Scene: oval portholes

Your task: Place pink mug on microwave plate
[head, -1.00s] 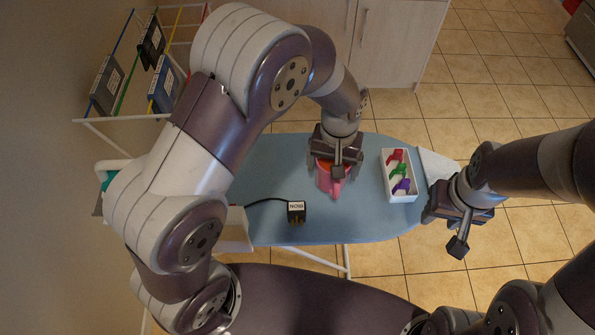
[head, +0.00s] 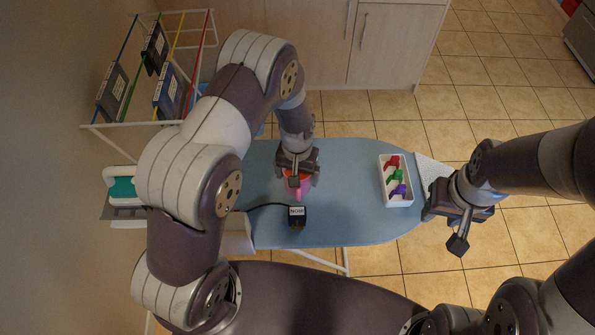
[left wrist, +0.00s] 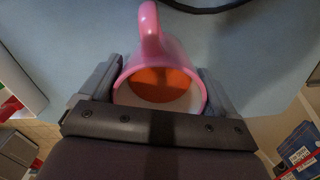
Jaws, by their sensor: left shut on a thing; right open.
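The pink mug (head: 305,184) is over the blue ironing board, mostly hidden under my left gripper (head: 297,173) in the head view. In the left wrist view the mug (left wrist: 175,52) sits between the two fingers of my left gripper (left wrist: 152,95), its handle pointing away from the palm. Its inside looks orange and white. My left gripper is shut on the mug. I cannot tell whether the mug touches the board. My right gripper (head: 452,222) is open and empty, beyond the right end of the board. I see no microwave plate.
The ironing board (head: 345,215) carries a white tray (head: 396,204) with colored clips and a black labelled plug (head: 297,212) with a cord. An iron (head: 122,187) is at the left end. A drying rack (head: 150,122) stands at back left.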

